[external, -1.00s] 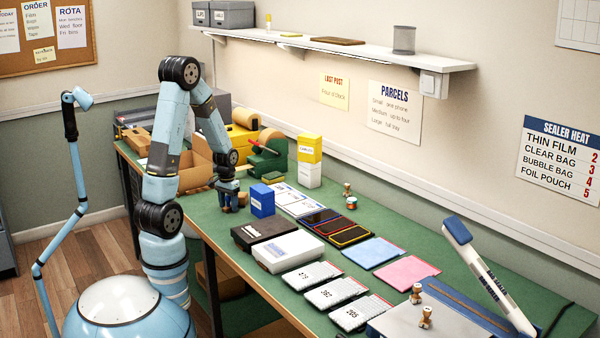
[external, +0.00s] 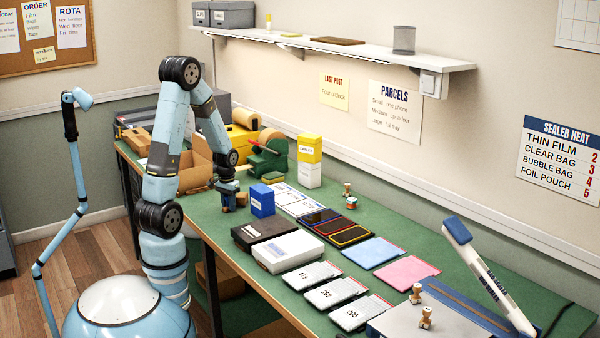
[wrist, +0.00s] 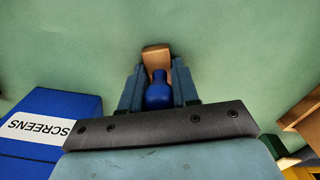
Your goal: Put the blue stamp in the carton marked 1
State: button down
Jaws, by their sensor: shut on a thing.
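The blue stamp has a rounded blue handle (wrist: 158,94) and a wooden foot (wrist: 155,55), seen in the wrist view. My gripper (wrist: 158,85) is shut on the handle, one finger on each side. In the external view my gripper (external: 229,201) points down low over the green bench, left of the blue SCREENS box. The stamp's wooden part (external: 241,199) shows beside the fingers there. I cannot tell whether its foot touches the bench. A brown open carton (external: 196,172) stands behind and left of my gripper. I cannot read a number on it.
The blue SCREENS box (external: 262,201) stands close to the right of my gripper; it also shows in the wrist view (wrist: 60,115). A green device (external: 270,158) and a yellow-and-white box stack (external: 309,160) stand behind. Dark and white flat boxes lie in front to the right.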

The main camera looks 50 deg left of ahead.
jog(key=shift+r, duration=5.65)
notch_tip(320, 180, up, 5)
jog(key=s+a+n, duration=0.2)
jog(key=a+n, duration=0.5)
jog(key=a, duration=0.9)
jog(key=s+a+n, duration=0.2)
jog(key=a+n, duration=0.4)
jog(key=a, duration=1.1)
jog(key=shift+w+d+f, duration=0.1)
jog(key=shift+f, duration=3.85)
jog(key=shift+w+d+f, duration=0.1)
jog(key=shift+f, duration=3.8)
jog(key=shift+f, duration=0.1)
